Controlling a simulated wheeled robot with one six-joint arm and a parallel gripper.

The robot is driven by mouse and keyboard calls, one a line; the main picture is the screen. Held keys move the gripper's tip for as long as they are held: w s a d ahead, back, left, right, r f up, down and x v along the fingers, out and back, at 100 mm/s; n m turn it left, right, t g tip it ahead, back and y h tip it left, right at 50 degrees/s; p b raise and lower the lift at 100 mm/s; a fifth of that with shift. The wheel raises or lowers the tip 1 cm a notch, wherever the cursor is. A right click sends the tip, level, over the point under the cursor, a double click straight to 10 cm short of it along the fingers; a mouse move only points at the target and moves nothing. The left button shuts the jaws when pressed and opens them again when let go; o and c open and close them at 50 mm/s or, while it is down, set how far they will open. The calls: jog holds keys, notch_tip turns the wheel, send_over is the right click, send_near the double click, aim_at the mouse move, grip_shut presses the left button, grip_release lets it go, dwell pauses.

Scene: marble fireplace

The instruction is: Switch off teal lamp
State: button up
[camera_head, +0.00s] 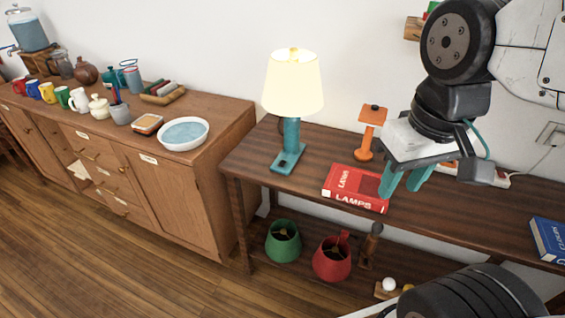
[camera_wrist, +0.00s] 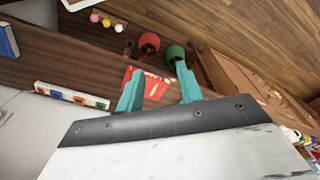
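The teal lamp (camera_head: 291,133) stands upright on the dark wooden table, left of the red book. Its cream shade (camera_head: 293,83) glows, so it is lit. Its flat teal foot (camera_head: 288,160) has a small dark detail on top, too small to make out. My gripper (camera_head: 403,182) is to the right of the lamp, above the table near the red book, apart from the lamp. Its teal fingers are spread with nothing between them; the gap also shows in the wrist view (camera_wrist: 160,90). I cannot make out the lamp in the wrist view.
A red book (camera_head: 352,188) and an orange shadeless stand (camera_head: 372,132) are near my gripper. A power strip with coloured switches (camera_wrist: 72,95) lies along the wall. A blue book (camera_head: 549,238) is at right. Green (camera_head: 283,242) and red (camera_head: 332,258) shades sit below.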

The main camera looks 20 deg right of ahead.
grip_shut()
jog(key=w+f+n+t+y, duration=0.1)
jog(key=w+f+n+y, duration=0.1)
jog(key=w+f, duration=0.4)
jog(key=w+f+n+t+y, duration=0.1)
jog(key=w+f+n+y, duration=0.2)
jog(key=w, duration=1.4)
jog(key=w+f+n+t+y, duration=0.1)
jog(key=w+f+n, duration=0.3)
jog(key=w+f, duration=0.6)
jog(key=shift+w+n+y, duration=0.3)
jog(key=shift+w+y, duration=0.6)
jog(key=shift+w, duration=0.2)
